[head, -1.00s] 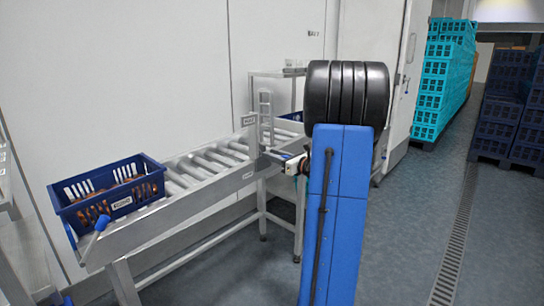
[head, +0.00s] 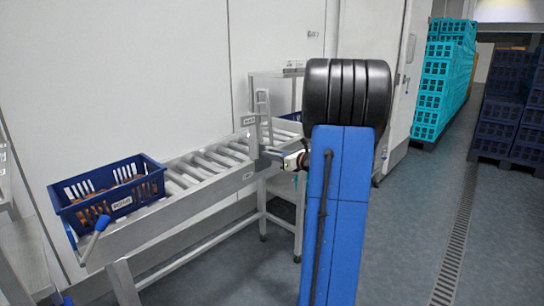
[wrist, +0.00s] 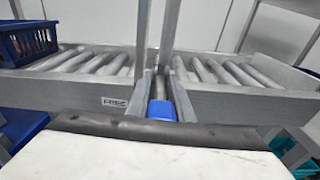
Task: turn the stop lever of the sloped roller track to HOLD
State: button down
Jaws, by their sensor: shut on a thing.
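The sloped roller track (head: 170,224) runs from the lower left up to the middle in the head view, and its near rail (wrist: 60,99) crosses the wrist view. In the wrist view, my gripper (wrist: 162,98) has its two grey fingers on either side of the blue grip (wrist: 162,111) of the stop lever, shut on it. The lever's shaft is mostly hidden, so its angle is unclear. A plate reading FREE (wrist: 116,103) is just left of the fingers. In the head view, my gripper (head: 272,155) is beside the upright metal gate frame (head: 262,105), partly hidden by my arm.
A blue crate of dates (head: 110,200) sits at the track's lower left end, beside another blue-gripped lever (head: 97,232).

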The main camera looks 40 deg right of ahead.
aim_at(262, 143)
jog(key=r+g, duration=0.1)
jog(key=g, duration=0.1)
jog(key=shift+w+a+r+g, duration=0.1)
jog(key=shift+w+r+g, duration=0.2)
jog(key=shift+r, duration=0.1)
jog(key=g, duration=0.1)
jog(key=r+g, duration=0.1)
jog(key=shift+w+r+g, duration=0.15)
jog(key=shift+w+g, duration=0.15)
jog(key=shift+w, duration=0.05)
jog(key=g, duration=0.1)
jog(key=w+r+g, duration=0.1)
jog(key=g, duration=0.1)
jog(key=shift+w+r+h, duration=0.2)
jog(key=shift+h, duration=0.1)
jog(key=shift+w+a+r+g, duration=0.15)
jog(key=shift+w+g, duration=0.1)
jog(key=shift+g, duration=0.4)
jog(key=shift+w+d+r+g, duration=0.15)
jog(key=shift+w+g, duration=0.15)
jog(key=shift+g, duration=0.4)
jog(key=shift+w+a+r+g, duration=0.15)
jog(key=shift+w+g, duration=0.1)
jog(key=shift+g, duration=0.4)
